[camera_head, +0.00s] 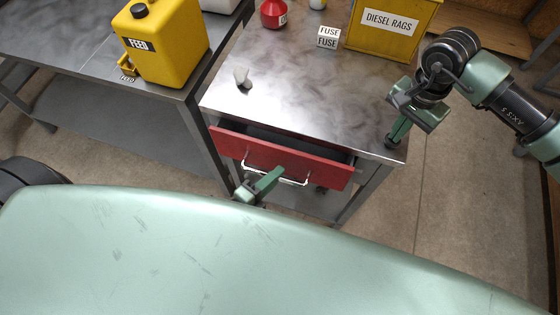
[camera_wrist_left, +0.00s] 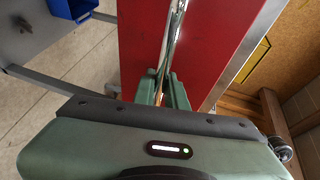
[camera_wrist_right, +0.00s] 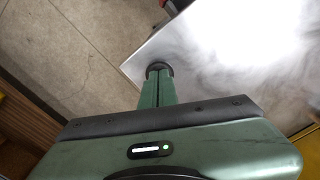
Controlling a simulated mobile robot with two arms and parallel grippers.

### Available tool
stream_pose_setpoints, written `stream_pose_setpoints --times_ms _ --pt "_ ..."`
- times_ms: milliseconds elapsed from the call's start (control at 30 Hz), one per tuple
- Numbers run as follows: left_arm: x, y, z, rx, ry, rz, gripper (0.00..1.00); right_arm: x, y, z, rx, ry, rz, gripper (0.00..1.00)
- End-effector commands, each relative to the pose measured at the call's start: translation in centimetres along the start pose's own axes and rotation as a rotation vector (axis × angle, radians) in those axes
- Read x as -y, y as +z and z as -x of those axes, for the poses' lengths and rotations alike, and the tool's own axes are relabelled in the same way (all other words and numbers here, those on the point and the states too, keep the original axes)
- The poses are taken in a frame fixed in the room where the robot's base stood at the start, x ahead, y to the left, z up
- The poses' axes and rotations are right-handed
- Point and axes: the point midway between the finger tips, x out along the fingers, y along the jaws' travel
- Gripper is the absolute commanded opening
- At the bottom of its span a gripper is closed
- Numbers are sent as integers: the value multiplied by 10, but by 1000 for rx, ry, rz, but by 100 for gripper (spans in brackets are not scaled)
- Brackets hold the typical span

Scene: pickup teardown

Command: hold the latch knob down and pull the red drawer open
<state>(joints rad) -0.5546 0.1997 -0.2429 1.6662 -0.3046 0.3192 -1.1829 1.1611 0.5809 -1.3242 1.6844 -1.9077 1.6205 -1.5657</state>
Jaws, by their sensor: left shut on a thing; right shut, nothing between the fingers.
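The red drawer (camera_head: 310,168) stands partly open below the steel worktop, with its dark inside showing behind the front. My left gripper (camera_head: 272,176) is shut on the silver drawer handle (camera_head: 293,182). In the left wrist view the fingers (camera_wrist_left: 163,76) close around the handle (camera_wrist_left: 174,30) in front of the red drawer face (camera_wrist_left: 210,40). The dark latch knob (camera_head: 390,143) is at the worktop's right front corner. My right gripper (camera_head: 393,138) is shut with its tips down on the knob. In the right wrist view the knob (camera_wrist_right: 158,67) is mostly hidden under the fingertips.
The worktop (camera_head: 310,95) carries a small grey object (camera_head: 242,77), a fuse box (camera_head: 328,38), a red container (camera_head: 273,14) and a yellow diesel rags bin (camera_head: 390,28). A yellow feed can (camera_head: 165,45) stands on the left bench. The worktop's middle is clear.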

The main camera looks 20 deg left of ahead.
Motion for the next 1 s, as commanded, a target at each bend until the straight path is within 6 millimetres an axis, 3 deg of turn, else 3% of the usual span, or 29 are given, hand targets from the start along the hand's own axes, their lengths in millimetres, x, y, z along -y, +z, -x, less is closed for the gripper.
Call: stream_pose_setpoints --times_ms 100,200,500,533,600,1000 --pt "-7 -9 22 1 6 4 0 -1 0 -1 1 2 -1 0" --pt "-8 -13 30 1 4 2 0 -1 0 -2 2 3 -1 0" --pt "-8 -13 32 0 2 0 0 -1 1 -2 3 3 0 0" --pt "-8 -13 32 0 2 0 15 -1 1 -2 3 3 0 0" --pt "-8 -13 32 0 2 0 34 -1 1 -2 3 3 0 0" --pt "-8 -13 37 0 3 0 34 -1 1 -2 3 3 1 0"
